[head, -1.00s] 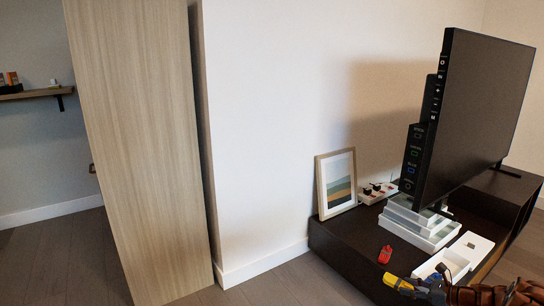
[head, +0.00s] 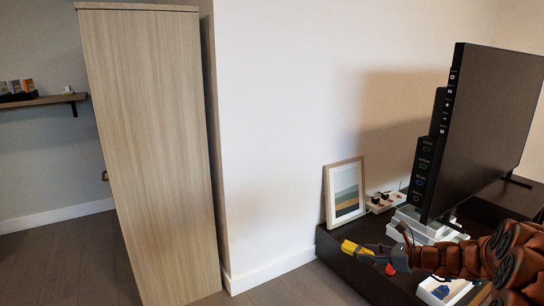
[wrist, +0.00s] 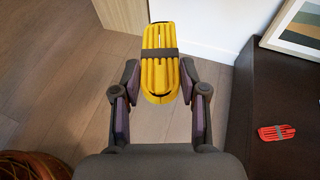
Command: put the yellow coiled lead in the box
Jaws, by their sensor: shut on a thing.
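The yellow coiled lead (head: 349,246), with a grey band around its middle in the wrist view (wrist: 160,52), is between the fingers of my gripper (head: 366,252). My gripper (wrist: 159,80) is shut on its near end and holds it up, clear of the floor seen beyond it. In the head view they are at the left front end of the dark TV stand. A white open box (head: 462,290) lies on the stand at the lower right with a blue thing in it. My arm hides part of the box.
A red coiled lead (wrist: 276,132) lies on the dark TV stand (wrist: 262,90). A framed picture (head: 345,192) leans on the wall, beside a white power strip (head: 383,202). A large TV (head: 480,125) and white books (head: 428,226) stand behind my arm. A wooden cabinet (head: 150,150) is at left.

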